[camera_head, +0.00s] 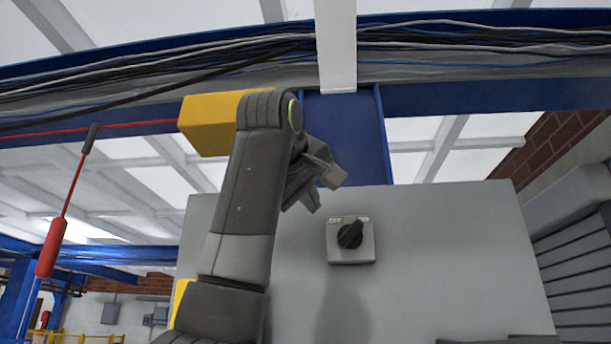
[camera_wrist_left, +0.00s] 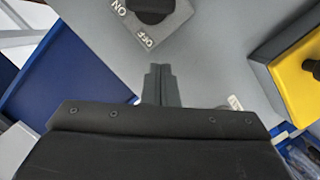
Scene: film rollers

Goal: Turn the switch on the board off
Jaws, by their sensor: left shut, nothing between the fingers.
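A grey switch plate (camera_head: 340,255) with a black rotary knob (camera_head: 350,236) is mounted on the grey board (camera_head: 440,260). The knob points up and to the right, toward the side away from the OFF label. My right gripper is not in view.
A yellow box (camera_head: 205,125) shows beside my left arm, with a red cord and red handle (camera_head: 53,248) at left. Cables (camera_head: 200,70) run along a blue beam above. A grey ribbed unit (camera_head: 575,250) stands at the right. The board right of the switch is clear.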

